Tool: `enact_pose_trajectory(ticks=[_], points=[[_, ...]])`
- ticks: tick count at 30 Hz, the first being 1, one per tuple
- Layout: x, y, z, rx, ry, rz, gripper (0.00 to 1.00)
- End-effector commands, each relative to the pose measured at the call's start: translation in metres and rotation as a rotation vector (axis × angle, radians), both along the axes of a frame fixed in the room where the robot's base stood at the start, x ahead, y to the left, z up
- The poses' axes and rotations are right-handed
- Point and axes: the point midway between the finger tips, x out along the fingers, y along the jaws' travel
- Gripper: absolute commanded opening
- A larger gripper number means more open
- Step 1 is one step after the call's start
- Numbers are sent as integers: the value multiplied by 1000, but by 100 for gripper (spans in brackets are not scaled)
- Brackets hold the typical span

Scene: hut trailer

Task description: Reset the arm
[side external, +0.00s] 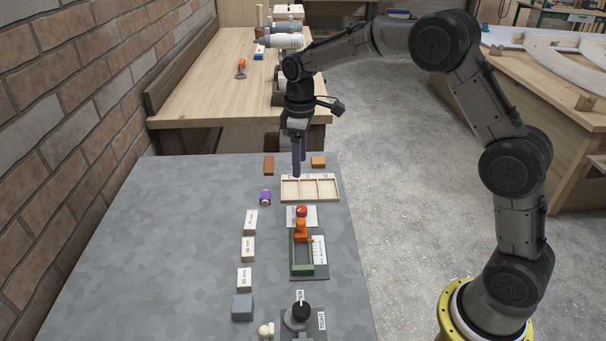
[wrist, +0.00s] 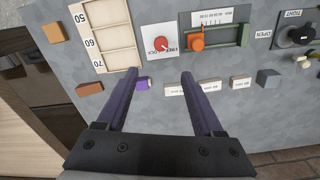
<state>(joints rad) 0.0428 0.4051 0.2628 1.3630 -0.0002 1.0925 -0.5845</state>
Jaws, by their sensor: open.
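My gripper (side external: 299,165) hangs from my arm over the far part of the grey table, above the left side of the wooden tray with compartments (side external: 311,200). The tray (wrist: 107,58), marked 50, 60 and 70, lies past the left finger. My gripper appears to be above the table; I cannot tell the exact height.
A red button (side external: 302,211), an orange slider (side external: 300,228) on a green frame and a black knob (side external: 300,312) line the right side. A purple block (side external: 265,198), several white labelled blocks (side external: 248,250) and a grey cube (side external: 242,307) stand left. The left table area is clear.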

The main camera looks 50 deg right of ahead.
Motion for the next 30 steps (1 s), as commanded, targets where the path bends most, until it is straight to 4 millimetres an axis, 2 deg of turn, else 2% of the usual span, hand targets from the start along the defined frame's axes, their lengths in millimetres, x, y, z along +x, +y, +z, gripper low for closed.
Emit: enact_pose_trajectory(ticks=[2, 5, 6, 9, 12, 15, 19, 23, 27, 30], points=[[1, 1, 28, -2, -57, 3, 69], [-15, 4, 69, -5, -124, 8, 69], [-25, 6, 86, -6, -154, 9, 69], [-57, 9, 122, -6, -218, -1, 69], [-93, 12, 149, -1, -279, -28, 69], [-133, 15, 166, 7, -334, -68, 69], [-186, 17, 176, 26, -402, -131, 69], [-239, 19, 171, 51, -461, -211, 69], [-290, 21, 146, 87, -500, -314, 69], [-312, 21, 123, 109, -498, -391, 69]])
